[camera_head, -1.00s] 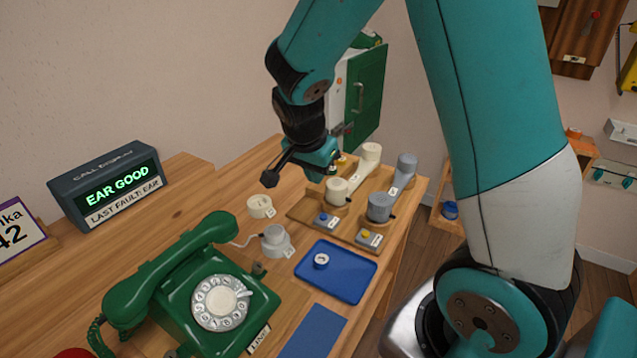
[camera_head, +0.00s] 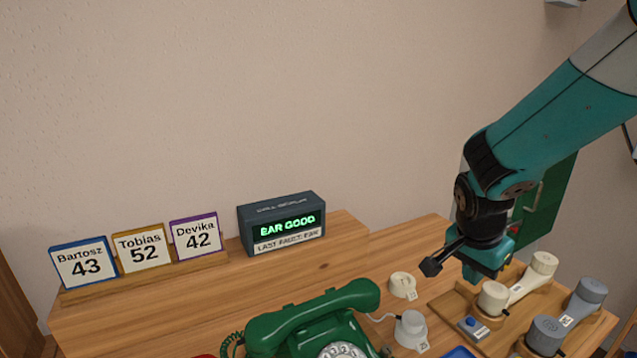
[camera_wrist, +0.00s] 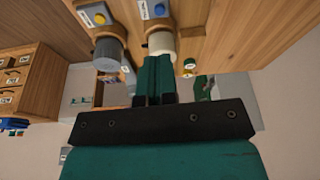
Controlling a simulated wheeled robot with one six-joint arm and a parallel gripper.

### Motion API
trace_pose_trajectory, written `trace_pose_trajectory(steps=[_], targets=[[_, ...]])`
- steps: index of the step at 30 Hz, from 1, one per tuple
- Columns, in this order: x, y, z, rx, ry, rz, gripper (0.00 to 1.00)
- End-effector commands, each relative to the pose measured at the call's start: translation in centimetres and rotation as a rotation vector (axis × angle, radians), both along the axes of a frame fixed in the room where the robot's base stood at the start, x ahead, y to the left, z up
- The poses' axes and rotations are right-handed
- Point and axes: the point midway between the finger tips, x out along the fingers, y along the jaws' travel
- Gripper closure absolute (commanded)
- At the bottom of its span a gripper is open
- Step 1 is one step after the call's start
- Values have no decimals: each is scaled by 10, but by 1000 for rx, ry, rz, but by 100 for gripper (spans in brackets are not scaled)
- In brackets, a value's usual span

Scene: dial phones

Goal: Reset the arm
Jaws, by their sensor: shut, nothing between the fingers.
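My arm comes in from the upper right of the head view. My gripper (camera_head: 487,268) hangs over the back of the wooden parts tray (camera_head: 448,305), just above and behind a cream handset part (camera_head: 493,298). In the wrist view its two green fingers (camera_wrist: 155,80) are together with nothing between them. The cream part (camera_wrist: 161,42) and a grey part (camera_wrist: 107,50) show beyond the fingertips there. Whether the fingers touch anything is hard to tell, but a gap seems to show.
A green dial phone (camera_head: 315,318) stands at the front, cut off below. A display (camera_head: 283,224) reads "EAR GOOD". Name cards (camera_head: 142,249) stand at the left. Loose caps (camera_head: 403,285) lie between phone and tray. Bare tabletop (camera_head: 230,290) lies behind the phone.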

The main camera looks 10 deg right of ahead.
Motion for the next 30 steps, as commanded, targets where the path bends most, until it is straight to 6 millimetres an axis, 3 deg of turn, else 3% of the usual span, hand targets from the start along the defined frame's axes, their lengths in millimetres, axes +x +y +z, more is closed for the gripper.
trace_pose_trajectory(steps=[5, 9, 12, 15, 18, 30], targets=[[-44, 78, 49, 154, 40, 524, 100], [-106, 140, 87, 261, 45, 1074, 100], [-150, 168, 107, 303, 26, 1408, 100], [-181, 184, 118, 326, 5, 1640, 100], [-197, 190, 123, 333, -8, 1761, 100], [-200, 191, 123, 335, -11, 1784, 100]])
